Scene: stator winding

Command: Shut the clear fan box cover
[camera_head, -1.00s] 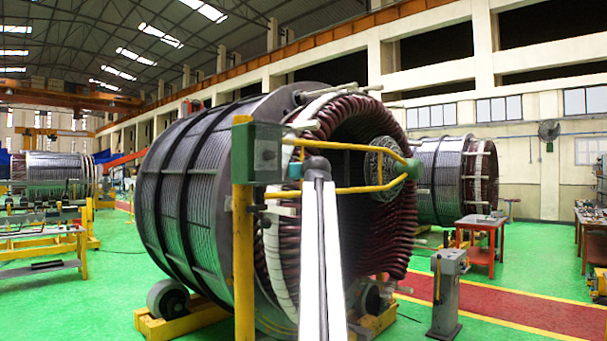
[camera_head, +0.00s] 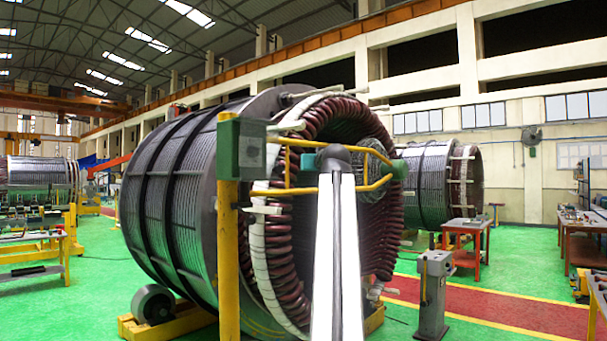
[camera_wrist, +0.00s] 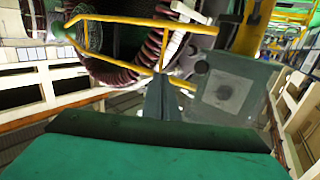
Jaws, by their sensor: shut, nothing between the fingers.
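The fan box (camera_head: 242,150) is a small green box at the top of a yellow post (camera_head: 229,260) in the head view. A see-through grey-green panel on its right side appears to be the clear cover (camera_head: 252,151). In the wrist view, which looks upside down, the box (camera_wrist: 228,90) is right of centre with a pale square on its face. My gripper (camera_wrist: 160,82) shows there as a dark, shut wedge just left of the box, with nothing held. I cannot tell whether it touches the cover. In the head view my arm hides the gripper.
Yellow rails (camera_head: 305,190) run right from the box, in front of the large wound stator (camera_head: 180,190). A mesh cage (camera_head: 373,158) sits near the rails' far end. A grey pedestal (camera_head: 434,290) stands at right.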

